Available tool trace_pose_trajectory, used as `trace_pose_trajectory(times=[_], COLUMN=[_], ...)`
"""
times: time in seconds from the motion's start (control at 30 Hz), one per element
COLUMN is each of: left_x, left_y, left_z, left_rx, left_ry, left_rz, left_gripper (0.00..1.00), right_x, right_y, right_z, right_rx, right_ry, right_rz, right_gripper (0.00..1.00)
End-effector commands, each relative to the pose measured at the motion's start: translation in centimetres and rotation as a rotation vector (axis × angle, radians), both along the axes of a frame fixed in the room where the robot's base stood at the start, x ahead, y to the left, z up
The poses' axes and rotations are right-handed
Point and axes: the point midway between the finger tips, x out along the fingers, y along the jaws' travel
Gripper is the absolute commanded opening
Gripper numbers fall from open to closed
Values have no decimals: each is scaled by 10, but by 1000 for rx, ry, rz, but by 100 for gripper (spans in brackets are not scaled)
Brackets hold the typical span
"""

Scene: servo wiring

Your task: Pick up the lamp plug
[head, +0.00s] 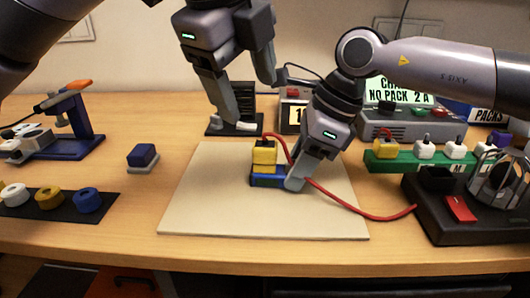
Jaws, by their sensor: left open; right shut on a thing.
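I cannot tell for sure which piece is the lamp plug. A blue and yellow block (264,155) with a red cable (375,214) sits on the pale board. My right gripper (285,178) reaches down to it from the right and is shut on its lower blue part; its fingers hide some of it. My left gripper (250,102) is open and empty, above the back of the board. Below its fingertips, a small white piece (245,126) lies on a black stand (222,128). Several white plugs (424,148) stand on a green rail (410,163) at the right.
The pale board (210,210) is mostly clear. A small dark blue block (142,155) stands left of it. A black mat (50,212) with coloured rings lies at the front left. A dark base (440,227) with a caged dome is at the right. A grey box (410,125) stands behind.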

Motion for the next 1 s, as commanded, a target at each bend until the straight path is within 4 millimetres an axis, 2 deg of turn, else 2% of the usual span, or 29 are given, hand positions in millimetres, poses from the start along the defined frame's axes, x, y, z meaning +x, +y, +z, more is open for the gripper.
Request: trace_pose_trajectory(times=[0.5, 0.77, 0.87, 1.0], left_x=[-6, -7, -4, 5], left_y=[-11, -13, -13, -14], left_z=[15, 17, 9, -14], left_rx=[403, 496, 507, 508], left_ry=[-93, -102, -100, -98], left_rz=[-715, -888, -904, -907], left_gripper=[70, 70, 70, 70], right_x=[0, 0, 0, 0], right_y=[0, 0, 0, 0], right_z=[1, 1, 1, 1], right_rx=[1, 1, 1, 1], right_ry=[-1, -1, -1, -1], right_rz=[0, 0, 0, 0], right_gripper=[6, 6, 6, 6])
